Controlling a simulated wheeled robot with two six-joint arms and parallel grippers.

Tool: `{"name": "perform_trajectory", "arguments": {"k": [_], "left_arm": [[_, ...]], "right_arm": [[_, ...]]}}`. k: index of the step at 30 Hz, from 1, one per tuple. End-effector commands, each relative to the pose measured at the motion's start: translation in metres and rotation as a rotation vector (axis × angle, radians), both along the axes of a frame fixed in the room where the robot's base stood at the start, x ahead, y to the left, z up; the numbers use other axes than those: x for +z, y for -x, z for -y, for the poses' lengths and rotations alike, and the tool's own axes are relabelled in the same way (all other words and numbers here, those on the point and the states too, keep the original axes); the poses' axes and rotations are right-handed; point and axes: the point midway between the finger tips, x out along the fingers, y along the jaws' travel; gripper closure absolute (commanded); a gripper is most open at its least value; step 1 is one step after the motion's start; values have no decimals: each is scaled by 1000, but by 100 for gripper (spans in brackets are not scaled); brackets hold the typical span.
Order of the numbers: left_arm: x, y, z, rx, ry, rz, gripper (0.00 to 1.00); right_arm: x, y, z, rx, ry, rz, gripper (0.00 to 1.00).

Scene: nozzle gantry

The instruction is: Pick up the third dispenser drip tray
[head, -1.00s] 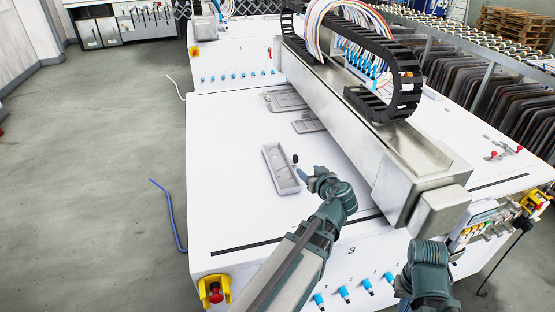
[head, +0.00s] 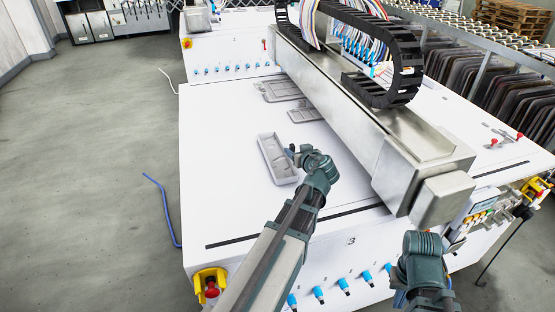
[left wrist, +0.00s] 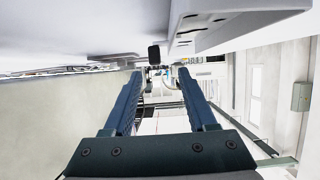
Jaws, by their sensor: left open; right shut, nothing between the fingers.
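The nearest drip tray (head: 272,157), long, shallow and grey, lies on the white machine top left of the gantry. My left gripper (head: 292,154) is at the tray's right long side, low over the table, its jaws partly hidden by my wrist. In the left wrist view my two dark fingers (left wrist: 158,88) are spread apart with nothing held between them. A grey slotted part, probably the tray (left wrist: 235,20), is above and right of the fingers there. I cannot tell whether they touch. My right gripper (head: 400,297) is shut and empty at the bottom, mostly hidden.
Two more grey trays (head: 282,91) and (head: 303,114) lie farther back beside the metal gantry beam (head: 345,120). The beam and its black cable chain (head: 405,75) stand right of my left arm. The white top left of the trays is clear.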

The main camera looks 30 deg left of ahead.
Motion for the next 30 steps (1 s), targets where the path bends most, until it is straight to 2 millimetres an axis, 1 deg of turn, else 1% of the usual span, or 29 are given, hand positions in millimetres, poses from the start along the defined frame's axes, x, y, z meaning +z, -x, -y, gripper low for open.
{"name": "perform_trajectory", "arguments": {"k": [4, 7, 13, 17, 24, 25, 29, 30], "left_arm": [[0, -1, -1, 0, 0, 0, 43], [-3, -5, -4, 0, 0, 0, 43], [-15, -27, -17, 0, -1, 0, 43], [-21, -36, -30, 2, 0, -1, 43], [-20, -37, -31, -1, 0, 0, 43], [-20, -37, -31, -1, 0, 0, 44], [-20, -37, -31, -1, 0, 0, 68], [-20, -37, -31, -1, 0, 0, 75]], "right_arm": [[0, 0, 0, 0, 0, 0, 100], [-3, 0, 0, 0, 0, 0, 100], [-15, 0, 0, 0, 0, 0, 100], [-21, 0, 0, 0, 0, 0, 100], [-20, 0, 0, 0, 0, 0, 100], [-20, 0, 0, 0, 0, 0, 100], [-20, 0, 0, 0, 0, 0, 100], [-20, 0, 0, 0, 0, 0, 100]]}}
